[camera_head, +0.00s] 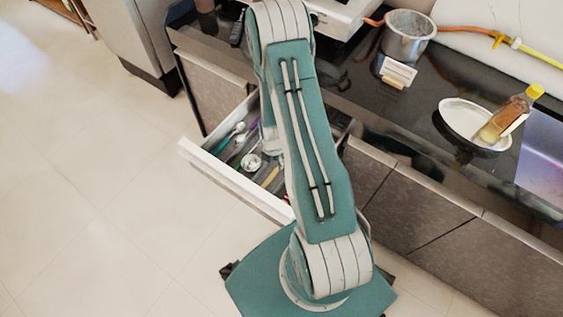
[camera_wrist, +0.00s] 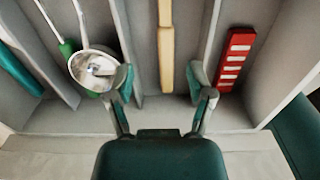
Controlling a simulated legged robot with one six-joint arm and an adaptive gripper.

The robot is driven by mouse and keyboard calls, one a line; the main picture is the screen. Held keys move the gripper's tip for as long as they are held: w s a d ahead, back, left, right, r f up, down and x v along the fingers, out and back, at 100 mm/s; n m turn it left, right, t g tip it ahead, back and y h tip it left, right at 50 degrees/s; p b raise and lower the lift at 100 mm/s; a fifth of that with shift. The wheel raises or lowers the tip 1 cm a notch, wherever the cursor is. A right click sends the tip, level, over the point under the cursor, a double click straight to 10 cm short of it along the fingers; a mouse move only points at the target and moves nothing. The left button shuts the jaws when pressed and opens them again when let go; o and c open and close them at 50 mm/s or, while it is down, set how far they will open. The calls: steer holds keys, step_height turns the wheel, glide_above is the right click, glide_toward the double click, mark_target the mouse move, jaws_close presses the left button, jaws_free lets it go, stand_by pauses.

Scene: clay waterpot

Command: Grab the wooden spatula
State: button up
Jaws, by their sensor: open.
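The wooden spatula shows in the wrist view as a long, pale wooden strip (camera_wrist: 166,50) lying lengthwise in a compartment of the open drawer. Its far end runs out of the top of that view. In the head view a pale wooden piece (camera_head: 271,177) shows in the drawer (camera_head: 213,172), beside my arm. My gripper (camera_wrist: 161,84) is open and empty, its two fingers on either side of the strip in the picture. I cannot tell how high the fingertips are above it. In the head view my arm hides my gripper.
A round metal ladle-like utensil (camera_wrist: 93,68) lies just left of my left finger. A red slotted utensil (camera_wrist: 236,58) lies right of my right finger. Thin dividers separate the compartments. A pot (camera_head: 408,38), white dish (camera_head: 466,118) and bottle (camera_head: 507,114) stand on the counter.

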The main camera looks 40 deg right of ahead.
mark_target(275, 171)
steer(key=shift+s+d+f, duration=0.15)
steer(key=shift+d+f, duration=0.05)
steer(key=shift+f, duration=0.5)
step_height(275, 171, down, 4)
steer(key=shift+a+f, duration=0.1)
steer(key=shift+s, duration=0.1)
jaws_close()
